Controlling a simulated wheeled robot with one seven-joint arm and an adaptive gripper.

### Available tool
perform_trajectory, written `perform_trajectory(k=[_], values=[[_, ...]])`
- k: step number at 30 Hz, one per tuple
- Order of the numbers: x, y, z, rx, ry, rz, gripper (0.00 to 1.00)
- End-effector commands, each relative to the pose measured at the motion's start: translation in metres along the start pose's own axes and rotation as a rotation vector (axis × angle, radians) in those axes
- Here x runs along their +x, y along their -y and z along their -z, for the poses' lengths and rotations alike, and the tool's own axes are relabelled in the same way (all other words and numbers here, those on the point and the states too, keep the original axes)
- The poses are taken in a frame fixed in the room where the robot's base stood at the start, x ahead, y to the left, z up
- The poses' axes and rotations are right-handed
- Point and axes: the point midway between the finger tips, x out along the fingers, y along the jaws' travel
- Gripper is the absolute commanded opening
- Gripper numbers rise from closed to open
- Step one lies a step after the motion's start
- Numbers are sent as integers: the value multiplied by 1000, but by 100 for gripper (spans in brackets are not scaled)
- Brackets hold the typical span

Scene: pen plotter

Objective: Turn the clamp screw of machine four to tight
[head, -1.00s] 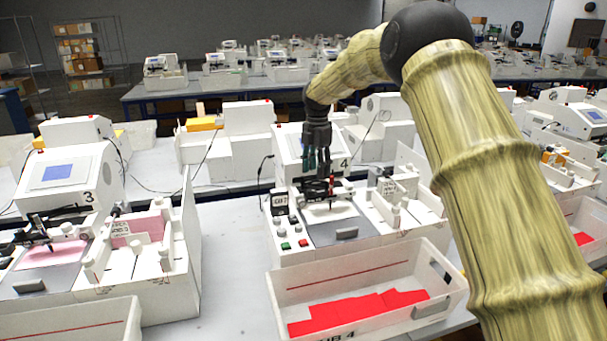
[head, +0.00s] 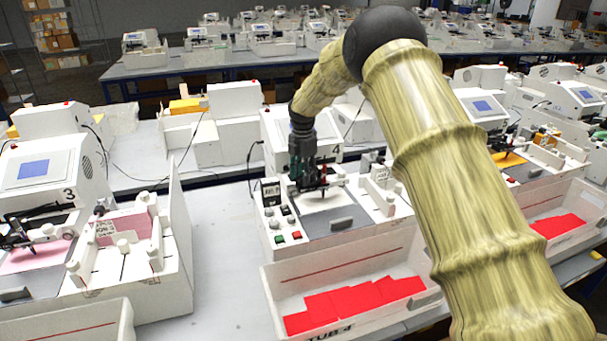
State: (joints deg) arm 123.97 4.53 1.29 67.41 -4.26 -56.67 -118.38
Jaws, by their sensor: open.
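Machine four (head: 284,128) is the white plotter in the middle, marked 4, with a grey plate (head: 330,221) and a control panel of green, red and dark buttons at its front left. My gripper (head: 308,188) points down over the machine's pen carriage, at the back of the plate. A red and dark pen (head: 324,180) stands just right of the fingers. The gripper is open; whether its fingers touch the carriage is too small to tell. The clamp screw cannot be made out; the gripper and carriage cover that spot.
A white tub marked TUB 4 (head: 300,278) with red sheets stands in front of machine four. Machine three (head: 45,172) stands at the left with a pink sheet. Another machine with a tub is at the right. Bare table (head: 222,255) lies between machines three and four.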

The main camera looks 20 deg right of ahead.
Motion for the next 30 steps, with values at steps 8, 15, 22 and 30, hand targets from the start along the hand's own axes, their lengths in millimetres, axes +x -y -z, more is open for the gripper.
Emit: perform_trajectory(k=[8,15,22,30], values=[[12,2,0,0,3,-3,46],[15,0,-1,0,1,-1,46],[15,1,-2,1,1,-1,8],[14,0,-2,3,2,-2,0]])
